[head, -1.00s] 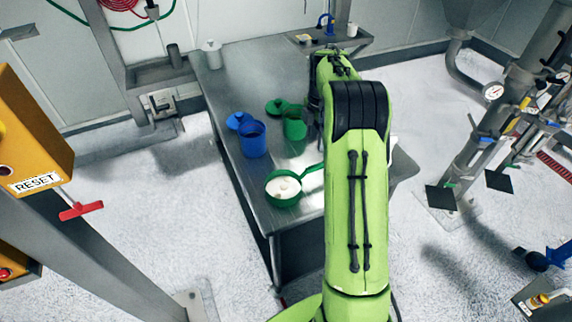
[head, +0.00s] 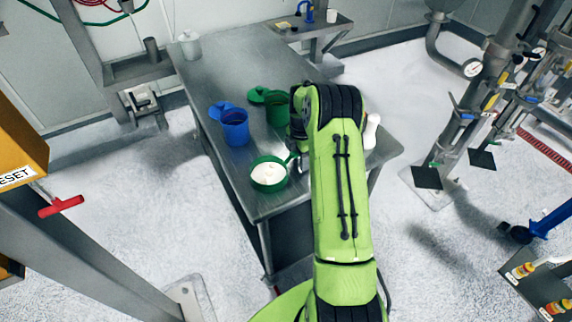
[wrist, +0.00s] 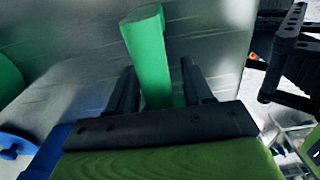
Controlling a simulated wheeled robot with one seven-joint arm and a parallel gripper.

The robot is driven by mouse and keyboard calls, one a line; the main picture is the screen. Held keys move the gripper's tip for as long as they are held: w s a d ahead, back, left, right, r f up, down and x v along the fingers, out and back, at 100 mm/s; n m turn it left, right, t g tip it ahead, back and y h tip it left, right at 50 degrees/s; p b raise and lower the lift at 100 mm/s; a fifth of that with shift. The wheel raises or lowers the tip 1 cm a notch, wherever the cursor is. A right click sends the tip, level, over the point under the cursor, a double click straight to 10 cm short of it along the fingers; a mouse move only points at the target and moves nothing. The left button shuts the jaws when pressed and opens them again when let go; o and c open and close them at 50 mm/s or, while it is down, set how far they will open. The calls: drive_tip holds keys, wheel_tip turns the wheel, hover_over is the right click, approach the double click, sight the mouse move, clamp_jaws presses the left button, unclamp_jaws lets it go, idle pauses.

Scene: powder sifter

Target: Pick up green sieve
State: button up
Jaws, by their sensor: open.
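The green sieve (head: 283,181), a round green pan with white powder in it, sits on the metal table near its front edge. Its handle points up and right towards my gripper. In the wrist view a green handle (wrist: 150,48) stands between the two dark fingers of my gripper (wrist: 158,66). The fingers are apart, with a gap beside the handle on each side. In the head view my arm hides most of the gripper.
On the metal table (head: 215,65), a blue container (head: 235,130) and a green container (head: 277,112) stand behind the sieve, with blue and green lids beside them. A white object (head: 371,130) stands right of my arm. A pale jar (head: 190,46) is at the far left corner.

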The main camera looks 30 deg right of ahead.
drive_tip(key=shift+r, duration=0.1)
drive_tip(key=shift+c, duration=0.6)
clamp_jaws()
wheel_tip(320, 180, up, 10)
drive_tip(key=shift+p, duration=0.45)
idle(1.2)
